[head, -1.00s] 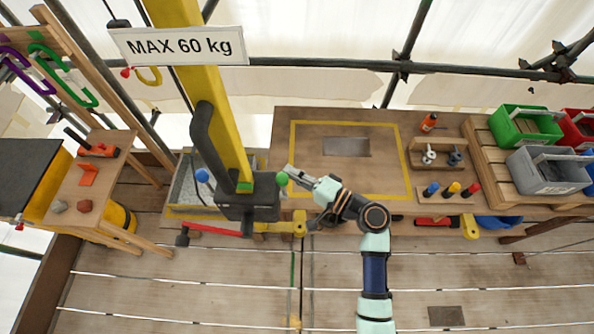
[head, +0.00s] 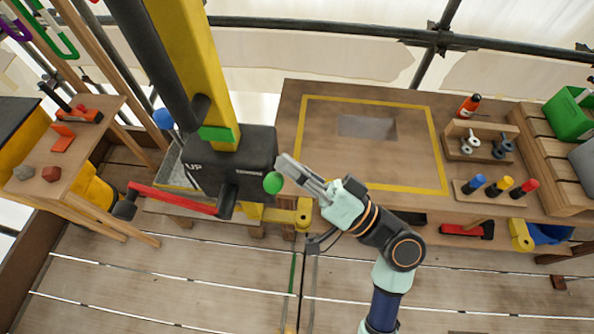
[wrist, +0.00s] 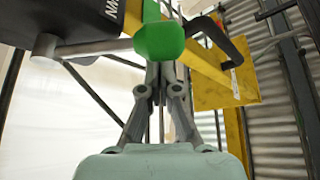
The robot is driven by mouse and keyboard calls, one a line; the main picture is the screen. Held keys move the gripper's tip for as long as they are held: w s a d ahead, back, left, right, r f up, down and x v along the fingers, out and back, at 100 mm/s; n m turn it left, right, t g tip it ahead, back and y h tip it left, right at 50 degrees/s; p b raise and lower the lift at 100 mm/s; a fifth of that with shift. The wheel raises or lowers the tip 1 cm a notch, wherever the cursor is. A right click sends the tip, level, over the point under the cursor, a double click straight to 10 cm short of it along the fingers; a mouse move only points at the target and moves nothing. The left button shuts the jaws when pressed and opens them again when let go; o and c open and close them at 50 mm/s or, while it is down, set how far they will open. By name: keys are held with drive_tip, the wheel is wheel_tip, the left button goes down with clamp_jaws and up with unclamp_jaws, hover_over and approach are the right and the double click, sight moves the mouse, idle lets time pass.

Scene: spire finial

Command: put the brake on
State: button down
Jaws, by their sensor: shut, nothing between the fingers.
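The dark winch box (head: 232,160), marked "UP", sits on the yellow mast (head: 190,60). A green ball knob (head: 273,183) is at the box's right side. In the wrist view the green knob (wrist: 158,41) ends a metal lever (wrist: 95,47) running from a round hub at the left. A red crank bar (head: 172,198) with dark ends is at the front of the box, and a blue ball knob (head: 163,118) is at its left. My gripper (head: 284,162) is shut and empty, its tips close beside the green knob. I cannot tell whether they touch; the knob partly covers them in the wrist view (wrist: 160,72).
The workbench (head: 290,120) behind my gripper has a yellow outline and a rectangular opening (head: 367,127). An orange bottle (head: 468,107), a wooden rack (head: 478,145) and colored pegs (head: 500,187) stand at the right. A side table (head: 85,150) holds tools at the left.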

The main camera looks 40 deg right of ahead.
drive_tip(key=n+b, duration=0.1)
drive_tip(key=y+b, duration=0.1)
drive_tip(key=shift+s+a+f+n+b, duration=0.3)
drive_tip(key=shift+f+n+b, duration=0.1)
idle(0.3)
wheel_tip(320, 180, up, 3)
drive_tip(key=w+d+p, duration=0.1)
drive_tip(key=d+p, duration=0.1)
drive_tip(key=b+v, duration=0.1)
drive_tip(key=v, duration=0.9)
drive_tip(key=shift+d, duration=0.2)
drive_tip(key=shift+w+r, duration=0.1)
